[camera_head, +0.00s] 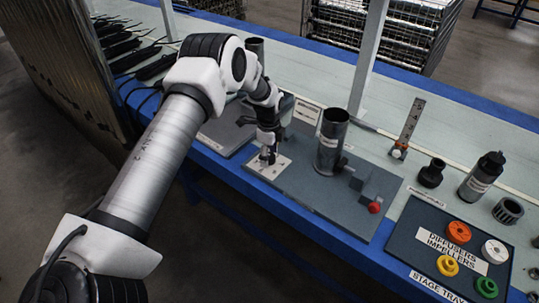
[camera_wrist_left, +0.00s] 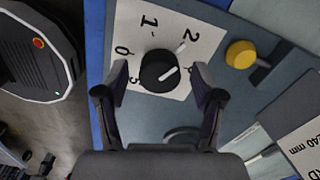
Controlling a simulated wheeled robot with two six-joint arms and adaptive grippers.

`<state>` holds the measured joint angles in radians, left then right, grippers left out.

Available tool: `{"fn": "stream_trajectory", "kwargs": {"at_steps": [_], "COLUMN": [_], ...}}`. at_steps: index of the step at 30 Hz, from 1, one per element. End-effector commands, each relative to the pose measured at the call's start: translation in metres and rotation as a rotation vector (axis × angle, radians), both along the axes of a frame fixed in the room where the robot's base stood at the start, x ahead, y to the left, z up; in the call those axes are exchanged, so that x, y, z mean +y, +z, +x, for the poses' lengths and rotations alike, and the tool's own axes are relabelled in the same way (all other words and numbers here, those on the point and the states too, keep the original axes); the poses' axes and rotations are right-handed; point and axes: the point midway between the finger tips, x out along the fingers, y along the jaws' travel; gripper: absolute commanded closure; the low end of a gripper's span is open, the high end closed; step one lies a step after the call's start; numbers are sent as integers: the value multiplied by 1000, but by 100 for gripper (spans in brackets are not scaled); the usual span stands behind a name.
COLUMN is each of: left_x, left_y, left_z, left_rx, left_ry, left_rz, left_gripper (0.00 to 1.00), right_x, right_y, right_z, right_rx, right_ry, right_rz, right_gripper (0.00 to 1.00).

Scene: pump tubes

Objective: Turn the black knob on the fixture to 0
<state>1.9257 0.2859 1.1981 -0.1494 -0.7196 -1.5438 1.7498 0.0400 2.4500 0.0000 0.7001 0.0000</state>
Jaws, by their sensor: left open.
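The black round knob (camera_wrist_left: 157,70) with a white line on its face sits on a white dial plate (camera_wrist_left: 205,45) marked with numbers, in the left wrist view. The 0 is left of the knob, the 1 above it, the 2 at upper right. The white line slants from lower left to upper right, not along the direction of the 0. My left gripper (camera_wrist_left: 160,80) is open, with one finger on each side of the knob; contact cannot be told. In the head view my left gripper (camera_head: 267,150) is over the dial plate (camera_head: 270,177) and mostly hides the knob.
A yellow knob (camera_wrist_left: 240,54) is right of the dial. On the fixture board (camera_head: 315,198) stand a dark cylinder (camera_head: 331,142) and a red ball (camera_head: 374,207). A stage tray (camera_head: 408,252) with coloured rings lies at right. A post (camera_head: 367,60) rises behind.

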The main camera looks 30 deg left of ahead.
Motion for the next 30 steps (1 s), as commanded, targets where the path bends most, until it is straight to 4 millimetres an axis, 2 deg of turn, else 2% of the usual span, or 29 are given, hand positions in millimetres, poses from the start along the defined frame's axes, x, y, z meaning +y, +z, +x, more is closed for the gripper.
{"fn": "stream_trajectory", "kwargs": {"at_steps": [5, 6, 11, 23, 30], "left_x": [0, 0, 0, 0, 0], "left_y": [-1, -1, -1, 0, 0], "left_z": [0, 0, 0, 0, 0], "left_rx": [-1, 0, 0, 0, 0], "left_ry": [0, 0, 0, 30, 141], "left_rz": [0, 0, 0, 0, 0], "left_gripper": [32, 36, 92, 92, 92], "right_x": [0, 0, 0, 0, 0], "right_y": [0, 0, 0, 1, 5], "right_z": [0, 0, 0, 0, 0], "right_rx": [0, 0, 0, 0, 0], "right_ry": [0, 0, 0, 0, 0], "right_rz": [0, 0, 0, 0, 0], "right_gripper": [60, 60, 60, 60, 60]}}
